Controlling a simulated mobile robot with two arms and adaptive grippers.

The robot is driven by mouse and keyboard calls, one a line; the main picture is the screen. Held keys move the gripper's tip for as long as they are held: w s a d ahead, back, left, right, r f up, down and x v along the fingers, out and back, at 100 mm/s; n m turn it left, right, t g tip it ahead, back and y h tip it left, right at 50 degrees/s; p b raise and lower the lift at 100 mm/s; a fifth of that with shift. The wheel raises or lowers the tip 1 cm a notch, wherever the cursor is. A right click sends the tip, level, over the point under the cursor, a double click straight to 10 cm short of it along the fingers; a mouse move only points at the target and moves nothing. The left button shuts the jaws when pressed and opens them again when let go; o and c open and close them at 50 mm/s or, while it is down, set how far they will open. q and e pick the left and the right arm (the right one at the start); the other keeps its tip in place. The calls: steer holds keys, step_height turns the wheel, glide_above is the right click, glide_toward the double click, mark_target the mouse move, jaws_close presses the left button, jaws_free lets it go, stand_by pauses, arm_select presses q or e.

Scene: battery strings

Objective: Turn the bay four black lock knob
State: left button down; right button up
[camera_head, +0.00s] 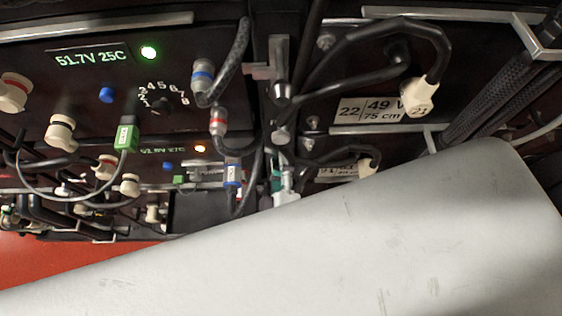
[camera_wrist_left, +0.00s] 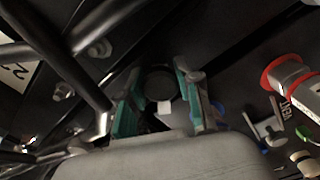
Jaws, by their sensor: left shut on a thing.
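In the left wrist view a dark round knob (camera_wrist_left: 160,82), which looks like the black lock knob, sits between the teal-padded fingers of my left gripper (camera_wrist_left: 162,98). The fingers flank it on both sides and are shut on it. A small pale patch shows at its lower edge. In the head view my left gripper (camera_head: 282,178) is small and partly hidden, low on the dark upright between the battery panels. The knob is hidden there, and I can read no bay number beside it. My right gripper is not in view.
A large pale grey surface (camera_head: 330,250) covers the lower right. Thick black cables (camera_head: 345,75) hang close above the gripper; dark bars also pass on its left in the wrist view (camera_wrist_left: 60,60). A panel with a lit readout (camera_head: 90,58), plugs and a green connector (camera_head: 125,137) stands at left.

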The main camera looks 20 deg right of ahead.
arm_select(q)
steer(key=n, duration=0.3)
steer(key=shift+n+b, duration=0.3)
steer(key=shift+b, duration=0.1)
steer(key=shift+n+b, duration=0.45)
steer(key=shift+n, duration=1.25)
steer(key=c, duration=0.8)
jaws_free()
steer(key=shift+o, duration=0.2)
